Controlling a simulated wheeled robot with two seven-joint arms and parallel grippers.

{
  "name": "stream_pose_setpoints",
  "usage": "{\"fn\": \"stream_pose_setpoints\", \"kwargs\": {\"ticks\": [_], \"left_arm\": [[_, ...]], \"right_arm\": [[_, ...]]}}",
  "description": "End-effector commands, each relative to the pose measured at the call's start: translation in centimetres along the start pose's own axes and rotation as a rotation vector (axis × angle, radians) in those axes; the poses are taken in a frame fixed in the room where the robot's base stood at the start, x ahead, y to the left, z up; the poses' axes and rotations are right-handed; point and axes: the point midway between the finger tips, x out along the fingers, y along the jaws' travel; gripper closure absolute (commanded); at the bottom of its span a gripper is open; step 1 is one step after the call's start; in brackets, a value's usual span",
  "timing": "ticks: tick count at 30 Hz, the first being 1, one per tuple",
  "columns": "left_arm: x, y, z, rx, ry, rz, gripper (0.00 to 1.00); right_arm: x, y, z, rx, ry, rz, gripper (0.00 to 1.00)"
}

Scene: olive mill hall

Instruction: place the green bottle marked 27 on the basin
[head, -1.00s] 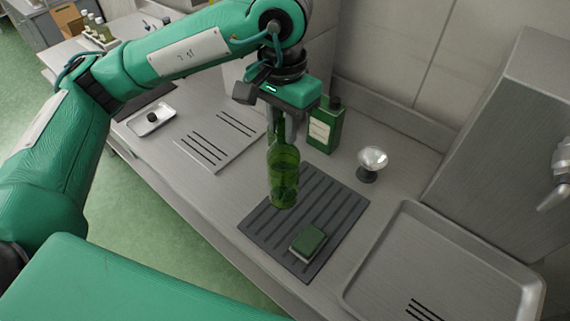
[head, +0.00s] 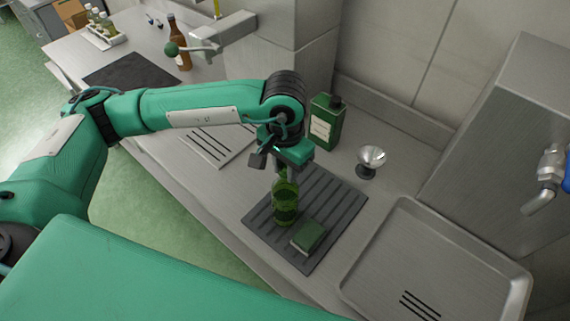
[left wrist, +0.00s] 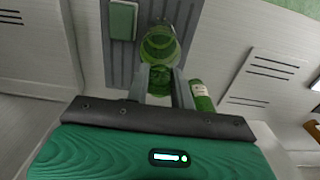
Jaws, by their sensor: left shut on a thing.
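The green glass bottle (head: 285,205) is held upright by its neck over the dark ribbed mat (head: 335,205). I cannot tell whether its base touches the mat, and I can read no number on it. My left gripper (head: 283,174) points down and is shut on the neck. In the left wrist view the bottle (left wrist: 159,45) runs away from between the fingers of the gripper (left wrist: 165,88). The shallow steel basin (head: 395,250) with dark slots lies to the right of the mat. My right gripper is not in view.
A green sponge (head: 308,236) lies on the mat just right of the bottle. A brown bottle (head: 179,45) stands far left. The basin looks empty.

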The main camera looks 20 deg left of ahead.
Motion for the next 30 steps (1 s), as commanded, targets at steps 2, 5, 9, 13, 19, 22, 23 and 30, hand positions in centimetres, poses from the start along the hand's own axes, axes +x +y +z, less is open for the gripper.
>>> {"fn": "stream_pose_setpoints", "kwargs": {"ticks": [2, 5, 9, 13, 19, 22, 23, 30], "left_arm": [[0.0, 0.0, 0.0, 0.000, 0.001, 0.000, 1.00], [0.2, 0.0, 0.0, 0.000, 0.002, 0.000, 1.00], [0.2, 0.0, 0.0, 0.000, 0.001, 0.000, 0.65], [0.2, 0.0, 0.0, 0.000, 0.000, 0.000, 0.55], [0.1, 0.0, 0.0, 0.000, 0.000, 0.000, 0.55], [-0.1, 0.0, 0.0, 0.000, 0.000, 0.000, 0.55], [-0.2, 0.0, 0.0, 0.000, 0.000, 0.000, 0.55], [-3.5, 0.0, -0.2, 0.000, 0.008, -0.001, 0.55]], "right_arm": [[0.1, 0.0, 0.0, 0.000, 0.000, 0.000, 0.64], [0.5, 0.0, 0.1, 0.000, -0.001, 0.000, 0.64], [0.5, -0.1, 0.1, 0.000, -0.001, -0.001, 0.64], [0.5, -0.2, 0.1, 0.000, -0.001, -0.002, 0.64], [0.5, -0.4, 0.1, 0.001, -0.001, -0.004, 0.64], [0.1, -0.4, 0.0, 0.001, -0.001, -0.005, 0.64], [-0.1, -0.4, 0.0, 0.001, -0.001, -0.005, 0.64], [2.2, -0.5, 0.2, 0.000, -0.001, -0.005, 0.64]]}}
